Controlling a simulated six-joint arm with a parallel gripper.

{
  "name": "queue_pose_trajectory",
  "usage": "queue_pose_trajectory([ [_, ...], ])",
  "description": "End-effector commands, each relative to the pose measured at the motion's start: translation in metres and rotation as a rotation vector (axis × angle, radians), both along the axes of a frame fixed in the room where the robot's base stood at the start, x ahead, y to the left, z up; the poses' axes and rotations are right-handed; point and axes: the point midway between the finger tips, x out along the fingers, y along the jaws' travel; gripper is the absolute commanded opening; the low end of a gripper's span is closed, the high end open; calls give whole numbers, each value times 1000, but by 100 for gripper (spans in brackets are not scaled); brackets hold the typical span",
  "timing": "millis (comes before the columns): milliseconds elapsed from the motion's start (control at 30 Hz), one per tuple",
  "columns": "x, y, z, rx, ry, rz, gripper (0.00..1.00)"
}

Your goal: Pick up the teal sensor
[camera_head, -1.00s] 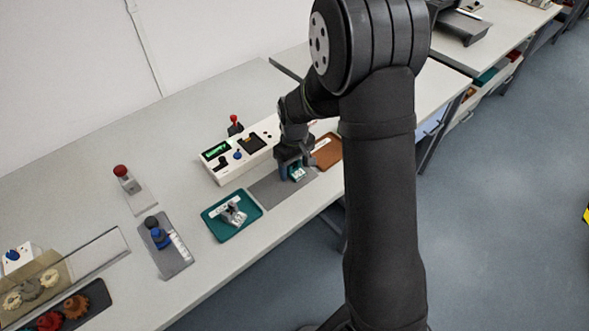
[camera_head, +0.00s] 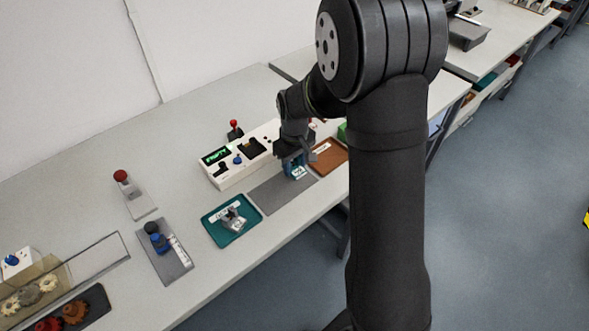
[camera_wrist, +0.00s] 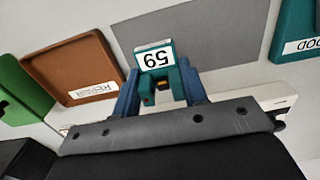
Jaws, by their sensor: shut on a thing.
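The teal sensor (camera_wrist: 158,76) carries a white label reading 59 and sits between the blue fingers of my gripper (camera_wrist: 158,92) in the wrist view. My gripper is shut on it. In the head view my gripper (camera_head: 294,166) is over the right end of the grey mat (camera_head: 268,197), with the sensor (camera_head: 299,173) partly hidden by the fingers. Whether the sensor is clear of the mat is hard to tell.
A teal tray (camera_head: 210,224) labelled GOOD holds a grey part to the left. A brown tray (camera_head: 338,160) lies to the right. A white console (camera_head: 228,178) with a green display stands behind. A green object (camera_wrist: 22,92) lies beyond the brown tray.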

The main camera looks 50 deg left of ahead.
Motion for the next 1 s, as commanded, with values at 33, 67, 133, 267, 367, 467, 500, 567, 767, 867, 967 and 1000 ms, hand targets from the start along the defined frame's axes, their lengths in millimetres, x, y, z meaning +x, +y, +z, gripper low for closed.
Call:
queue_pose_trajectory([
  [33,0,1,13,5,-3,0,17],
  [67,5,-7,16,3,-2,-4,17],
  [133,14,-22,24,2,-1,-6,17],
  [267,30,-47,42,3,-2,-5,17],
  [367,41,-65,55,3,-2,-6,17],
  [467,50,-80,65,2,-1,-5,17],
  [500,53,-84,68,2,-1,-3,17],
  [567,57,-89,72,2,-1,-3,17],
  [767,62,-99,78,0,0,0,17],
  [867,62,-99,78,-1,0,0,17],
  [967,62,-99,78,0,0,0,17],
  [1000,62,-99,78,0,0,0,17],
])
